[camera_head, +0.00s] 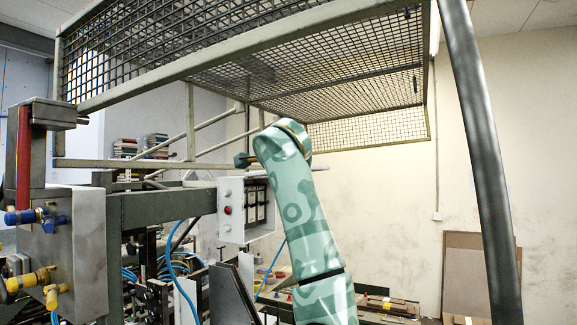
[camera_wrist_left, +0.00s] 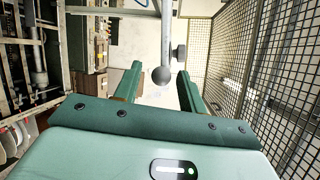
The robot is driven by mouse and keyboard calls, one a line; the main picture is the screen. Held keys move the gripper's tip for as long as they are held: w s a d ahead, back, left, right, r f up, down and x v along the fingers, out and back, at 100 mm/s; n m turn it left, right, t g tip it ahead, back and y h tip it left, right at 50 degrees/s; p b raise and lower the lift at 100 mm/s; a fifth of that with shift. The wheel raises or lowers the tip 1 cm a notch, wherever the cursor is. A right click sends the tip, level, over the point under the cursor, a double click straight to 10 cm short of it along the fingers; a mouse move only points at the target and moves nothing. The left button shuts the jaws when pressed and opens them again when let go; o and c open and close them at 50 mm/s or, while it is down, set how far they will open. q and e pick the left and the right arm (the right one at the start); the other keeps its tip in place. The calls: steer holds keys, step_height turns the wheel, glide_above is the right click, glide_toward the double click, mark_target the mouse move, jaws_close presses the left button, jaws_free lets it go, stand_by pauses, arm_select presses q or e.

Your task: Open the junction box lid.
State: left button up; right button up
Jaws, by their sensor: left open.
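A light grey box (camera_head: 232,212) with a red button and dark windows on its front hangs at the middle of the head view, next to a green machine beam; it looks like the junction box. I cannot tell its lid apart or whether it is open. A green patterned arm of mine stands just right of it and partly covers its right side; its gripper is not clearly visible there. In the left wrist view my left gripper (camera_wrist_left: 157,90) is open and empty. A dark round knob (camera_wrist_left: 161,76) on a rod shows between or beyond its fingers, not gripped.
A wire-mesh guard (camera_head: 370,60) hangs overhead and also fills the right of the wrist view (camera_wrist_left: 262,75). A grey machine block (camera_head: 85,235) with blue and yellow fittings stands at left. Brown boards (camera_head: 478,270) lean at the right wall.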

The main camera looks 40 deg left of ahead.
arm_select(q)
steer(key=b+v, duration=0.5)
steer(key=v, duration=0.9)
steer(key=shift+s+d, duration=0.25)
steer(key=shift+s, duration=0.05)
